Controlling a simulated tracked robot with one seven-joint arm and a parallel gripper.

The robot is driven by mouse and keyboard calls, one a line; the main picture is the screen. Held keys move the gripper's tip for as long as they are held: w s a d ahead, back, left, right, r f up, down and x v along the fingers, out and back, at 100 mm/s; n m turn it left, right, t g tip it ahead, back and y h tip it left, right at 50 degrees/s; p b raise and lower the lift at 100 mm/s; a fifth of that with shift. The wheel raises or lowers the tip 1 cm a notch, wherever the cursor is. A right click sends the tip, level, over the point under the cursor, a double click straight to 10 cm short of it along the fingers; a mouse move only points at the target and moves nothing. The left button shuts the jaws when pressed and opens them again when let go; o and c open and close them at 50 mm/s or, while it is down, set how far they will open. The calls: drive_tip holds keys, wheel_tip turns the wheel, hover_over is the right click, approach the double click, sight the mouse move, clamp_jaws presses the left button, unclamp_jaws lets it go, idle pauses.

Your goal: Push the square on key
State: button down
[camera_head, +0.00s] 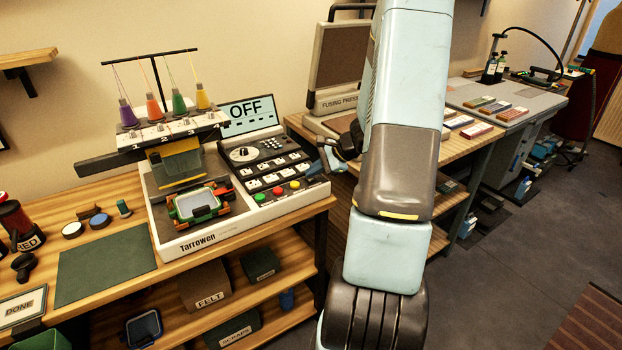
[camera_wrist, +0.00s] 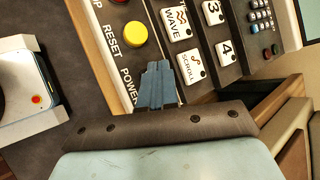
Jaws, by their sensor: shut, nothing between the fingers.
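The embroidery machine (camera_head: 196,242) stands on the wooden table in the head view, and its screen (camera_head: 247,114) reads OFF. My gripper (camera_head: 327,158) is over the right end of its button panel. In the wrist view, my gripper's blue fingers (camera_wrist: 158,72) are together with nothing between them. They are right beside the POWER label (camera_wrist: 129,84) and cover the spot where its key would be. I cannot see the square key itself or tell whether the fingertips touch it. A yellow round button (camera_wrist: 135,34) by the RESET label is just above the fingers.
White keys, including WAVE (camera_wrist: 175,23) and SCROLL (camera_wrist: 190,67), lie close to the fingers. The machine's hoop (camera_head: 195,204) and thread spools (camera_head: 178,103) stand left. The fusing press (camera_head: 337,62) is behind on another table. A green mat (camera_head: 105,264) lies at left.

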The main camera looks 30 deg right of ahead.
sight(314, 179)
idle(0.4)
drive_tip(key=shift+r, duration=0.8)
drive_tip(key=shift+r, duration=3)
